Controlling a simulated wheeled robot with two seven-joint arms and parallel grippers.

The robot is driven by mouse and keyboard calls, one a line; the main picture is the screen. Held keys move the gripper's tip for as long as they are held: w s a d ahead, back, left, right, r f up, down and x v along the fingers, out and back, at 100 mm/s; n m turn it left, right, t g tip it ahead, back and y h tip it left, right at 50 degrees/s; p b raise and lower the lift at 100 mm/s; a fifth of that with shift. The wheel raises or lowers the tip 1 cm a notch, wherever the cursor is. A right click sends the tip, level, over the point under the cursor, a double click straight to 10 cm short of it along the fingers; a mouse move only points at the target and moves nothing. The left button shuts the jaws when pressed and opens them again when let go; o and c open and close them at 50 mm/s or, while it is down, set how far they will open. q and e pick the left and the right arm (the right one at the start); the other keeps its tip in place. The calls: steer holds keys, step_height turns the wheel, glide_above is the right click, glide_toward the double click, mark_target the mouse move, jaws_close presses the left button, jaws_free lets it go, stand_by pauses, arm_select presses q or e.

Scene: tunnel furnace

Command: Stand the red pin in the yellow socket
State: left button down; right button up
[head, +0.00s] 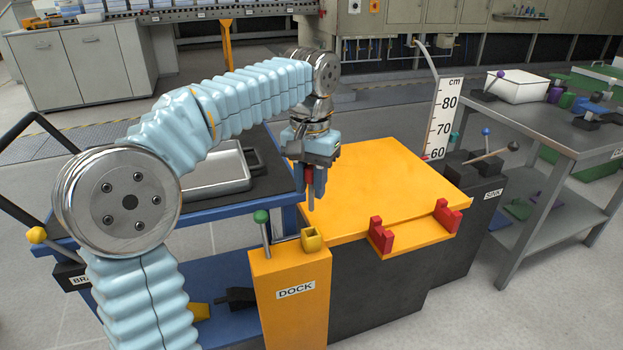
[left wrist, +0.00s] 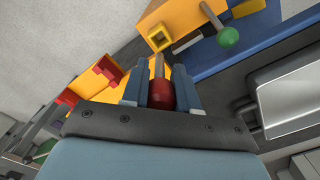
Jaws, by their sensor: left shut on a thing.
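My left gripper (head: 313,188) points down and is shut on the red pin (head: 309,187). In the left wrist view, the red head of the pin (left wrist: 161,95) sits between the two blue fingers of the gripper (left wrist: 160,88), and a thin grey shaft extends beyond it. The yellow socket (head: 312,240) is a small square block with a dark opening on top of the yellow dock post. It also shows in the left wrist view (left wrist: 158,37). The pin is held above and apart from the socket. My right gripper is in neither view.
A green-knobbed lever (head: 261,217) stands on the dock post (head: 290,300) left of the socket. Red brackets (head: 381,236) sit on the yellow top's front edge (head: 385,190). A metal tray (head: 215,172) lies on the blue cart at left. A grey table (head: 560,140) stands at right.

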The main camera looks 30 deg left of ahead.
mark_target(311, 200)
arm_select(q)
step_height(311, 200, down, 4)
steer(key=b, duration=0.3)
steer(key=shift+b, duration=0.35)
steer(key=shift+f+b, duration=1.3)
steer(key=shift+f, duration=0.8)
steer(key=c, duration=0.8)
jaws_free()
step_height(311, 200, up, 14)
steer(key=p, duration=0.4)
steer(key=shift+f, duration=0.1)
